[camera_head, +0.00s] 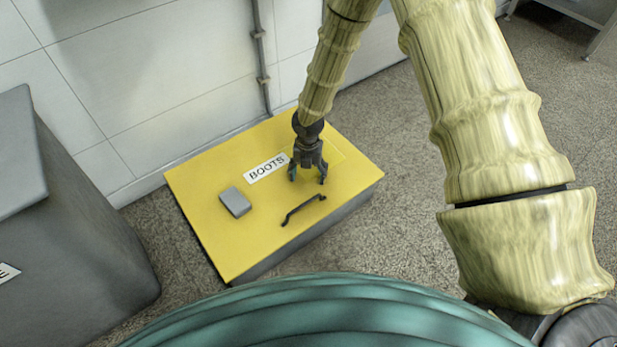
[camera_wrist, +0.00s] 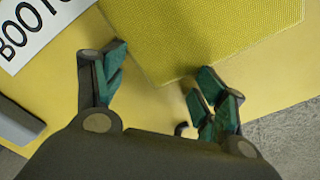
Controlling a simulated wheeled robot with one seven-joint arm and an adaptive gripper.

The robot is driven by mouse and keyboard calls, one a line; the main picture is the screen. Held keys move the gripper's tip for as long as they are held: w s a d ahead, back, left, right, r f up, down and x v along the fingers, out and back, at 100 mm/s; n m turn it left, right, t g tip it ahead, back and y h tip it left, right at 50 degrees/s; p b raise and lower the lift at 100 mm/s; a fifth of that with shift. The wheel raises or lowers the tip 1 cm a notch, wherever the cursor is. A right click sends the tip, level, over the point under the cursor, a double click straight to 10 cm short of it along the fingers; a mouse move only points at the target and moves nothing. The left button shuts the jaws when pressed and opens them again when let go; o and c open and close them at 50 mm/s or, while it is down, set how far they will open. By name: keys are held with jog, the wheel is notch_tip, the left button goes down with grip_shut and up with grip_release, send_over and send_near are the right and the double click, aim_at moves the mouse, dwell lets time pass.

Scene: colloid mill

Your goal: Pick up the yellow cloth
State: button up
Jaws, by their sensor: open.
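The yellow cloth (camera_wrist: 205,35) shows in the wrist view as a flat, finely textured yellow sheet with straight edges. It lies on the smooth yellow box top (camera_head: 215,235), close to its colour. In the head view only a faint outline of the cloth (camera_head: 332,156) shows, partly hidden behind my gripper (camera_head: 307,180). My gripper is open and empty, pointing down over the box. In the wrist view its teal-padded fingers (camera_wrist: 158,72) are spread apart, with a corner of the cloth reaching between them. The height of the fingertips above the cloth is hard to tell.
A white BOOTS label (camera_head: 266,168), a grey block (camera_head: 235,202) and a black handle (camera_head: 303,209) are on the box top near my gripper. A tiled wall with a pipe (camera_head: 262,60) stands behind. A dark grey cabinet (camera_head: 70,240) is at left. Open floor lies to the right.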

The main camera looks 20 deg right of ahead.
jog(key=c, duration=0.9)
jog(key=shift+s+f, duration=0.15)
jog(key=shift+f, duration=0.05)
grip_shut()
notch_tip(320, 180, up, 12)
jog(key=p, duration=1.2)
jog(key=shift+r, duration=0.15)
notch_tip(320, 180, up, 9)
jog(key=p, duration=1)
